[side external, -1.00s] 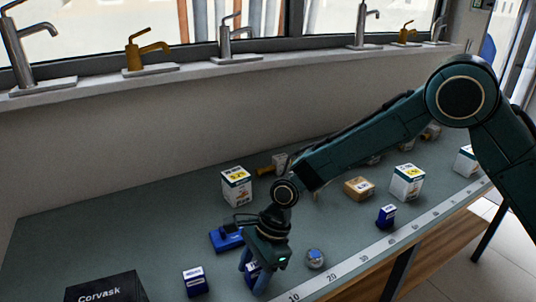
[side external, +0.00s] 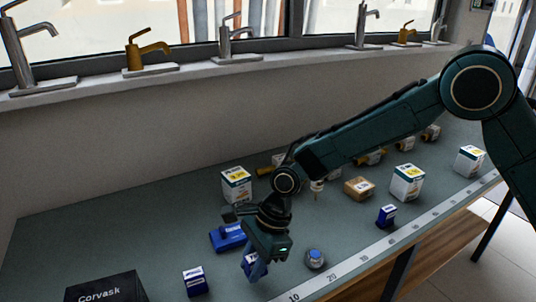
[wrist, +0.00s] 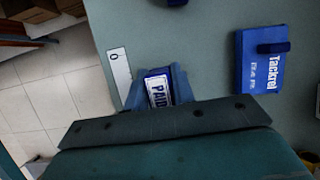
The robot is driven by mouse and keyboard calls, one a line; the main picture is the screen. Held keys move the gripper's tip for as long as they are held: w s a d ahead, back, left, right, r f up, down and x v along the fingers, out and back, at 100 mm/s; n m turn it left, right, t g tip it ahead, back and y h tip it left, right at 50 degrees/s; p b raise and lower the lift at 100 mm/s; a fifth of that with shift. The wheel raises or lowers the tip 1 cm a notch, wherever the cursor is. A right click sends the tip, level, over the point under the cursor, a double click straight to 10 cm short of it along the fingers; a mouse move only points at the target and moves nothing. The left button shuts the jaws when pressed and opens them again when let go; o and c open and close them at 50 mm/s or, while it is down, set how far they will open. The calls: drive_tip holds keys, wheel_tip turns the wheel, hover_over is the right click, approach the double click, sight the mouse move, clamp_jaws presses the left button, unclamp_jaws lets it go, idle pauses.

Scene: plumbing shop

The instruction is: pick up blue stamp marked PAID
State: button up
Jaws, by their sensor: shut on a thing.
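My gripper (side external: 256,268) is shut on a blue stamp (side external: 251,264) near the front edge of the bench. In the wrist view the stamp (wrist: 158,92) sits between the two fingers, its white label reading PAID. In the side view the fingers hide part of the stamp, and it appears held a little above the bench top.
Two similar blue stamps stand on the bench, one left (side external: 195,281) and one right (side external: 386,215). A round grey-blue item (side external: 315,258) is close by. A black Corvask box (side external: 105,288) stands front left.

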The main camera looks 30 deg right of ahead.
sight(253, 256)
wheel_tip(253, 256, up, 18)
drive_tip(key=shift+f, duration=0.25)
drive_tip(key=shift+w+d, duration=0.1)
idle(0.6)
